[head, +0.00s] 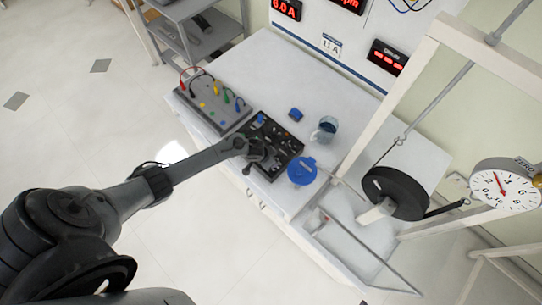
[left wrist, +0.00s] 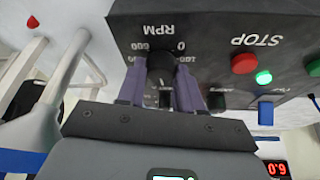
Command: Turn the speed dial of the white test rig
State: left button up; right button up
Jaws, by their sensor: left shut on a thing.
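The speed dial (left wrist: 161,66) is a round black knob under the label RPM, with numbers around it, on a dark control box (left wrist: 215,40). In the head view this box (head: 289,143) lies on the white bench. My left gripper (left wrist: 161,88) has its two purple-grey fingers on either side of the dial, shut on it. In the head view my left gripper (head: 255,153) is over the near left part of the box, and the dial is hidden there. My right gripper is not in view.
A grey panel with cables (head: 211,103), a glass mug (head: 325,130) and a blue lid-like disc (head: 302,170) are close by. A black wheel (head: 396,192) and dial gauge (head: 505,191) stand right.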

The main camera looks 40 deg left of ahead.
pick_arm(q)
jog(key=n+p, duration=0.1)
jog(key=n+y+p, duration=0.1)
jog(key=n, duration=0.1)
jog(key=shift+d+r+n, duration=0.1)
jog(key=shift+d+n, duration=0.1)
jog(key=shift+n, duration=0.1)
jog(key=shift+n+y+p, duration=0.6)
jog(key=shift+n+y, duration=0.3)
jog(key=shift+n, duration=0.8)
jog(key=o, duration=1)
